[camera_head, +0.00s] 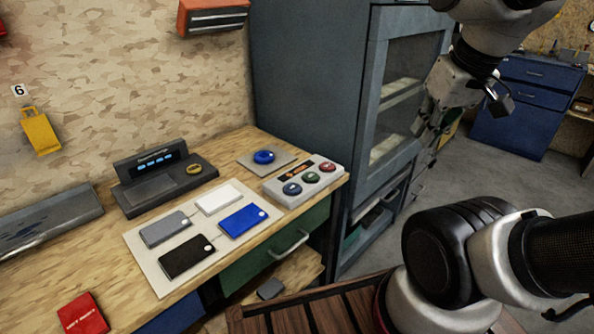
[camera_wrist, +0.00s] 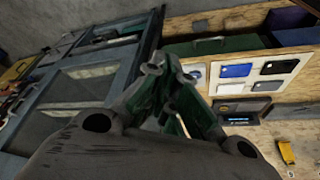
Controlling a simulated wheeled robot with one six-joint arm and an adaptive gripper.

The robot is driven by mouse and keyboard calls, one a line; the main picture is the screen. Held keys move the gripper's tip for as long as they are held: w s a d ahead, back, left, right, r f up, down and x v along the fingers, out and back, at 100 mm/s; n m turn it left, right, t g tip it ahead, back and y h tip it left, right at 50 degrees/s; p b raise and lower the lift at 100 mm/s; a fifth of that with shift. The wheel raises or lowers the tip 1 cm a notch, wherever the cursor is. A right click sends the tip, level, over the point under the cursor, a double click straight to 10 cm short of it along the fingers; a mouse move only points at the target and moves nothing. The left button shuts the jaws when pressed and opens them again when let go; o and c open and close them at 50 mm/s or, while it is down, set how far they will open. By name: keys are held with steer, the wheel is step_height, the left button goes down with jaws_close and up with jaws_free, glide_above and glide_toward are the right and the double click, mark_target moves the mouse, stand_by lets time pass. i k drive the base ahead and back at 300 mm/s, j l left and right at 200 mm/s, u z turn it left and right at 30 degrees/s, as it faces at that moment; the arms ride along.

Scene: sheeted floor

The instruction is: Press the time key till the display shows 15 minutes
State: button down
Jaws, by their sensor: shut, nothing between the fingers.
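A grey control box (camera_head: 278,186) sits at the right end of the workbench with blue (camera_head: 292,189), green (camera_head: 310,178) and red (camera_head: 327,167) round keys. A small dark display (camera_head: 299,170) with orange marks is behind the keys; its reading is too small to tell. I cannot tell which key is the time key. My gripper (camera_head: 420,128) is shut and empty, raised in front of the grey cabinet, right of the box and well apart from it. It also shows in the wrist view (camera_wrist: 156,68), where I cannot make out the keys.
A black device (camera_head: 148,190) with a blue-lit screen and yellow button stands left of the box. A blue button (camera_head: 263,156) on a plate is behind it. Coloured cards lie on a pale board (camera_head: 150,263). The tall grey cabinet (camera_head: 310,80) stands beside the bench.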

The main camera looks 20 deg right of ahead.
mark_target(292, 188)
steer(key=k+j+z, duration=0.15)
steer(key=j+z, duration=0.2)
steer(key=k+j+z, duration=0.2)
steer(key=z, duration=0.2)
